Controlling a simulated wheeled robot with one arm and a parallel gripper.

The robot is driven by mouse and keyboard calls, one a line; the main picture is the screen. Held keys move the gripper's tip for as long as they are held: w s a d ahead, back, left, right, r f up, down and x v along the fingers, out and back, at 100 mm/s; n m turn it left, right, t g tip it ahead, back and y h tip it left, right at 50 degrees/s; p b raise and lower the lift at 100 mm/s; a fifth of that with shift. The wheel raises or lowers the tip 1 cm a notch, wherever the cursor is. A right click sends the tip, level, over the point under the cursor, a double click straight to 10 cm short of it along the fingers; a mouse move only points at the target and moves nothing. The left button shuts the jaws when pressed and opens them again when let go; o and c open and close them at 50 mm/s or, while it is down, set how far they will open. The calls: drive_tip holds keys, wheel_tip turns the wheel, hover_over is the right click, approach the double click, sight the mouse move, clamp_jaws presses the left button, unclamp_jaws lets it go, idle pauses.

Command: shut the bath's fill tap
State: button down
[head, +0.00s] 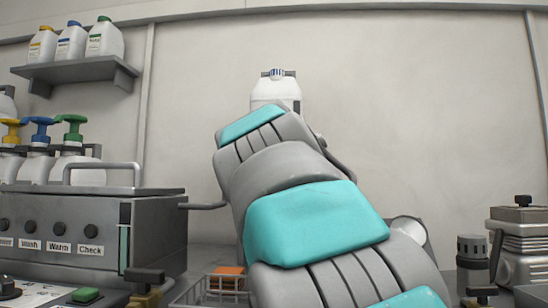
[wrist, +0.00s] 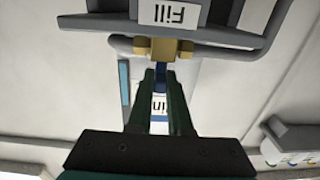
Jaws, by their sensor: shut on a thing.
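In the wrist view the fill tap shows below a white "Fill" label (wrist: 169,14). It has a brass body (wrist: 163,48) and a blue lever (wrist: 160,74). My gripper (wrist: 161,76) has its two dark fingers shut on the blue lever, just below the brass body in the picture. The fingers hide part of the lever, so its full angle is hard to tell. In the head view my arm fills the middle, and my gripper and the fill tap do not show.
A grey metal unit (head: 60,222) with knobs stands at the left, pump bottles (head: 75,165) behind it. A black-handled brass fitting (head: 145,277) is at its lower right. A wire basket (head: 208,290) is near my arm. A shelf (head: 80,70) holds jugs. Equipment (head: 522,240) stands at right.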

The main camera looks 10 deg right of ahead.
drive_tip(key=shift+s+a+r+h, duration=0.1)
drive_tip(key=shift+r+h, duration=0.05)
drive_tip(key=shift+h, duration=0.15)
drive_tip(key=c, duration=0.8)
unclamp_jaws()
drive_tip(key=shift+c, duration=0.2)
drive_tip(key=shift+s, duration=0.1)
drive_tip(key=v, duration=0.7)
drive_tip(key=shift+s, duration=0.3)
drive_tip(key=shift+a, duration=0.15)
